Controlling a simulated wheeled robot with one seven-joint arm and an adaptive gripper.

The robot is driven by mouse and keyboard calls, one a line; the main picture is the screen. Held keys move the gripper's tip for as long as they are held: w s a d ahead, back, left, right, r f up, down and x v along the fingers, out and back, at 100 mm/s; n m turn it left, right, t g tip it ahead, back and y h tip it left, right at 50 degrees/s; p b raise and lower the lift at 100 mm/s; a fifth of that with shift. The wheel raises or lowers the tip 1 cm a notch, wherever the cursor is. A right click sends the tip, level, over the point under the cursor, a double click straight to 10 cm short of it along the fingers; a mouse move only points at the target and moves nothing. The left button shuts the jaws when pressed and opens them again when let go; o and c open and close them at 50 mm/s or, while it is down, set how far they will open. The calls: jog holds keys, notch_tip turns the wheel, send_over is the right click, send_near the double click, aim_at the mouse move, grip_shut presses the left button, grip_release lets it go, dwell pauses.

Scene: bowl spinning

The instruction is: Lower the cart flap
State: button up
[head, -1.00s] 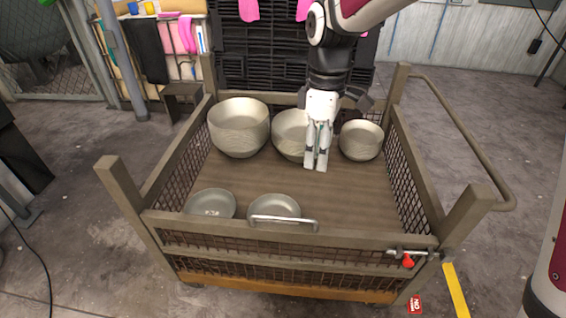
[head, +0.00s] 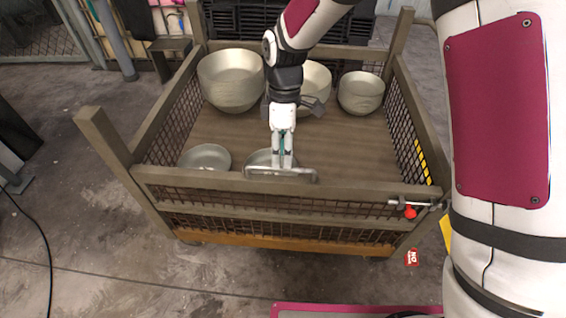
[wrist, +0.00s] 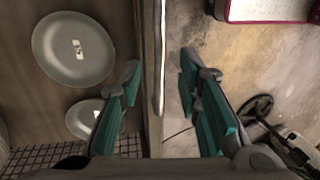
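The cart flap (head: 358,187) is the near mesh panel of the cart, standing upright with a grey bar handle (head: 304,173) on its top rail. At its right end is a latch bar with a red knob (head: 410,211). My gripper (head: 282,166) points down at the handle. In the wrist view, my gripper (wrist: 160,72) is open, its teal-padded fingers apart on either side of the flap's top rail (wrist: 149,45) and a bright handle edge (wrist: 162,60). Contact with the handle cannot be told.
Stacked bowls (head: 230,80) stand at the cart's back, with a smaller stack (head: 361,93) at right. Shallow bowls (head: 206,157) lie just inside the flap, one partly behind my gripper. Corner posts (head: 100,135) rise beside it. The floor (head: 130,265) before the cart is clear at left.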

jog(key=shift+s+f+b, duration=0.15)
jog(key=shift+f, duration=0.6)
jog(key=shift+s+f+b, duration=0.15)
jog(key=shift+f, duration=0.6)
grip_shut()
jog(key=shift+s, duration=0.1)
